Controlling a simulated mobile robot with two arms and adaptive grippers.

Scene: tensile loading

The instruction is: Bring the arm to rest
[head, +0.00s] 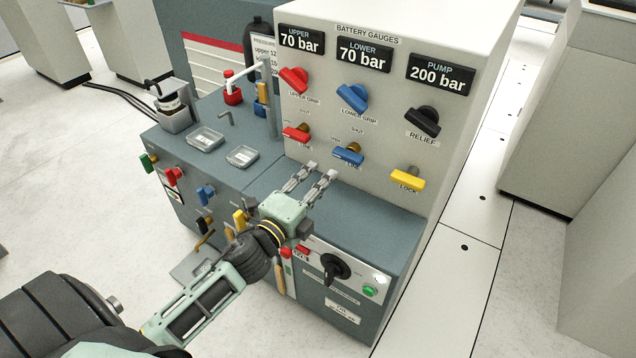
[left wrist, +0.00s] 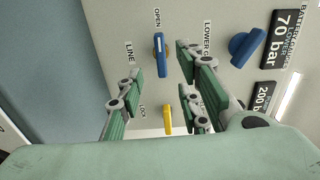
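My left arm comes in from the lower left in the head view. My left gripper (head: 322,172) is over the console's top ledge, in front of the upright valve panel (head: 467,90). In the left wrist view its fingers (left wrist: 160,80) are spread with nothing between them. The blue lower line valve handle (head: 348,155) is on the panel beyond the fingertips; it also shows in the left wrist view (left wrist: 160,54), apart from the fingers. The yellow lock handle (head: 408,180) is right of the gripper. My right gripper is not in view.
Gauges read upper 70 bar (head: 301,40), lower 70 bar (head: 363,54) and pump 200 bar (head: 440,74). Red, blue and black knobs sit below them. Small clear trays (head: 242,156) lie on the console left of the gripper. A black rotary switch (head: 335,268) is on the front. Floor is open at left.

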